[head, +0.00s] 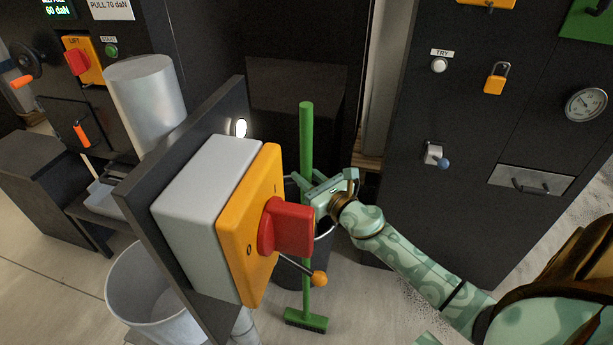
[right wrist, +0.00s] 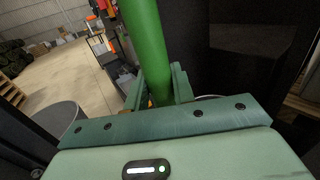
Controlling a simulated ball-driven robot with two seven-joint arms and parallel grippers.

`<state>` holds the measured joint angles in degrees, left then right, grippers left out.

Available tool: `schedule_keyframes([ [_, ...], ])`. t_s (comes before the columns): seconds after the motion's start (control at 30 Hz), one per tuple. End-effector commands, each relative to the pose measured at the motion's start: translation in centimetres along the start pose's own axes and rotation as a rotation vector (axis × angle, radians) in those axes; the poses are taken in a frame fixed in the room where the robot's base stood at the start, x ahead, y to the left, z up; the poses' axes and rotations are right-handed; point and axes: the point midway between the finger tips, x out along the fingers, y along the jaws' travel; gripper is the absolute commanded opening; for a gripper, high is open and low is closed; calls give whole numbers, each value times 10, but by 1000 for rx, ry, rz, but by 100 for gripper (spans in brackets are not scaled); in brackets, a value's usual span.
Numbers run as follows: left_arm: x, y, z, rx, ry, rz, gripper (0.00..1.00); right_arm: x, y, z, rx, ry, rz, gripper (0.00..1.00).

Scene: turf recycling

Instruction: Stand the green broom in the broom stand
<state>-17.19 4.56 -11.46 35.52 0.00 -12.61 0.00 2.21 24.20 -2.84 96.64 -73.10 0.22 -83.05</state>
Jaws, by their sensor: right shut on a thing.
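The green broom (head: 306,135) stands about upright in the head view, with its brush head (head: 306,320) low near the floor. My right gripper (head: 308,190) is shut around its handle at about mid-height. In the right wrist view the handle (right wrist: 146,40) runs up between the fingers (right wrist: 160,88). A dark round container (head: 292,272) with a thin pale hoop shows behind the broom; I cannot tell whether this is the broom stand. The red switch and its box hide part of the handle. My left gripper is not in view.
A yellow-and-grey switch box (head: 205,195) with a red knob (head: 290,228) stands close left of the broom. A lever with an orange ball (head: 319,278) juts out near the handle. A dark cabinet (head: 440,110) stands to the right. A white bin (head: 150,285) is at lower left.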

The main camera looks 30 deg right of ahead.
Motion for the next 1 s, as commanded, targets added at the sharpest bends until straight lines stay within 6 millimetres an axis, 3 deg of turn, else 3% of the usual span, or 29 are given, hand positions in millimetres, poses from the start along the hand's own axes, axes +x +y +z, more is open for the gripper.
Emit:
schedule_keyframes([
  [0.2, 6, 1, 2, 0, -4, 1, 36, 0, 0, -4, -1, -4, -1, 0],
  [0.23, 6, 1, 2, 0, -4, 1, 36, 0, 0, -4, -1, -4, -1, 28],
  [0.3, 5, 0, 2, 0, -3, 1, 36, 0, 0, -3, -1, -4, -1, 47],
  [0.33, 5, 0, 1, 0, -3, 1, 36, 0, 0, -3, -1, -3, -1, 50],
  [0.5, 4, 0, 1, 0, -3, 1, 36, 0, 0, -4, -1, -2, 0, 50],
  [0.6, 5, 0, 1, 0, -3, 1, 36, -1, 0, -6, 0, 3, 0, 65],
  [0.87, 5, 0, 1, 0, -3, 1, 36, -1, 0, -6, 0, 1, 0, 65],
  [1.0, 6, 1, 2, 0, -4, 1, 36, -12, 0, -7, 1, 2, 0, 65],
])
